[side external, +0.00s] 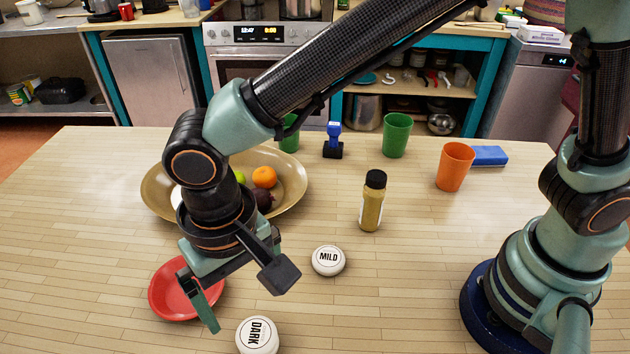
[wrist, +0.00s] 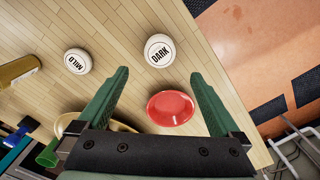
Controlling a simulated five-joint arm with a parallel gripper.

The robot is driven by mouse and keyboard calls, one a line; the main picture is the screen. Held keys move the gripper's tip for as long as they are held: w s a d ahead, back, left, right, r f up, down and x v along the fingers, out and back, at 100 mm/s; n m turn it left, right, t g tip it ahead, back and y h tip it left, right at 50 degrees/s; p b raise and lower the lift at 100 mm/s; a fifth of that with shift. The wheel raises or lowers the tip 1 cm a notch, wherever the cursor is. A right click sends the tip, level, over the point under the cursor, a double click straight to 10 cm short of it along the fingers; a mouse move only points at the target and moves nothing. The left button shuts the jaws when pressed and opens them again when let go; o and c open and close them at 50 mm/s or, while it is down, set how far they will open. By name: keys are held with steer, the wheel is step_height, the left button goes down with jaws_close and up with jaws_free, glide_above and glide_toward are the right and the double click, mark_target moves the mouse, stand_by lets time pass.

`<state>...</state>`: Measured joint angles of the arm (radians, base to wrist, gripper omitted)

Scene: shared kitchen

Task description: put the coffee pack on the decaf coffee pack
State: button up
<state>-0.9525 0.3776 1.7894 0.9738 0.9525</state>
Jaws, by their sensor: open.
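Two round white packs lie flat on the wooden table. One reads DARK (side external: 257,336) and is near the front edge; it is at the top middle of the wrist view (wrist: 160,50). The other reads MILD (side external: 328,261), farther right and back, and shows at upper left in the wrist view (wrist: 78,62). I see no label reading decaf. My gripper (wrist: 160,73) is open and empty, pointing down above the table near the red dish. The DARK pack lies just beyond the fingertips in the wrist view, apart from them.
A red dish (side external: 163,294) sits under my gripper. A tan fruit bowl (side external: 295,190) is behind, partly hidden by my arm.

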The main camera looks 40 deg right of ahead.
steer(key=w+d+r+t+y, duration=0.1)
steer(key=w+d+r, duration=0.35)
steer(key=d, duration=0.45)
steer(key=w+d+r+t, duration=0.1)
steer(key=w+d+r, duration=0.2)
steer(key=d+r, duration=0.35)
steer(key=s+d+t+h, duration=0.1)
steer(key=s+d+t, duration=0.2)
steer(key=d, duration=1.6)
steer(key=shift+s+r+t, duration=0.2)
steer(key=shift+r+t, duration=0.1)
steer(key=shift+r, duration=0.1)
